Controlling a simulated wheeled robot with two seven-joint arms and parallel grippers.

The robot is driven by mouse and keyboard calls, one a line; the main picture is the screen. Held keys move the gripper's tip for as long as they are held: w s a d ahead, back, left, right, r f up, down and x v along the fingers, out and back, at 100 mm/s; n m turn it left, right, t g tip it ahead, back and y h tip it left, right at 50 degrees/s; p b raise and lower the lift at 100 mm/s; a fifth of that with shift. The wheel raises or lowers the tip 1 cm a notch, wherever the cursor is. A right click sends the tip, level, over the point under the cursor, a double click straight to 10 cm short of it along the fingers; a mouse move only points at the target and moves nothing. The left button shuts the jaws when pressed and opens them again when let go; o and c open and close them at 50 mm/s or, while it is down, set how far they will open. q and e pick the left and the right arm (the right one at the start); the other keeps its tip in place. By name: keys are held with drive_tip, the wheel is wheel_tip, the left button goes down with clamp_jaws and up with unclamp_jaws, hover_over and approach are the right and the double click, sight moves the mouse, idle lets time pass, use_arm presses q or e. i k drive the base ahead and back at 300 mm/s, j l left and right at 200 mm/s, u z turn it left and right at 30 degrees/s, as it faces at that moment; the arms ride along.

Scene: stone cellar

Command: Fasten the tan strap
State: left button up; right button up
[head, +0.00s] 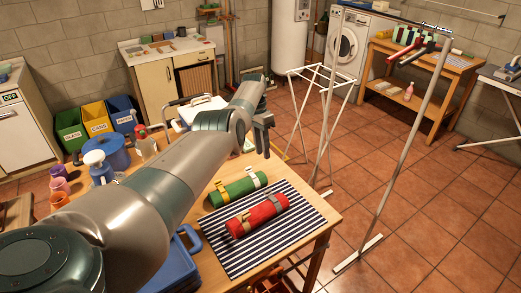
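A red roll (257,215) lies on a dark-and-white striped mat (310,220) on the wooden table. A tan strap (238,227) goes around its left part and a greyish strap (278,203) around its right part. I cannot tell whether either strap is fastened. My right gripper is out of view.
My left arm crosses the table and hides part of it. A blue tray (178,262) sits left of the mat. Bottles and a blue tub (108,152) stand at the far left. A metal clothes rail (385,190) and a white drying rack (296,110) stand beyond the table.

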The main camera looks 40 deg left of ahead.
sight(246, 214)
drive_tip(key=k+l, duration=0.8)
